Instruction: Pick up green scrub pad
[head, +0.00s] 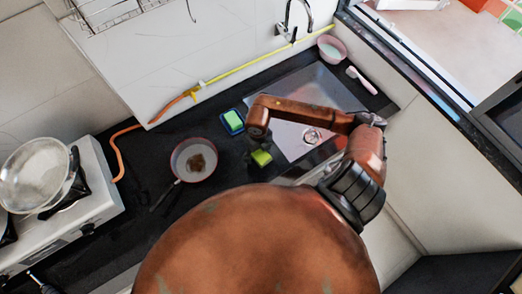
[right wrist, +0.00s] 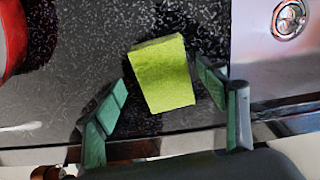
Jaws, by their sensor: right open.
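The green scrub pad (right wrist: 163,76) is a yellow-green block lying on the dark speckled counter. In the head view the pad (head: 261,158) lies just left of the sink, partly covered by my right wrist. My right gripper (right wrist: 163,82) is open, with one finger on each side of the pad in the right wrist view. The near end of the pad reaches between the fingers, and a gap shows on the left side. Whether the right finger touches it I cannot tell. In the head view the right fingers are hidden or too small to make out. My left gripper is not in view.
A second green pad (head: 234,119) sits in a blue tray (head: 228,128) behind. A pan (head: 194,160) stands to the left, its red edge also at the wrist view's left. The steel sink (head: 318,95) is to the right. A pink brush (head: 361,80) and bowl (head: 331,50) lie beyond.

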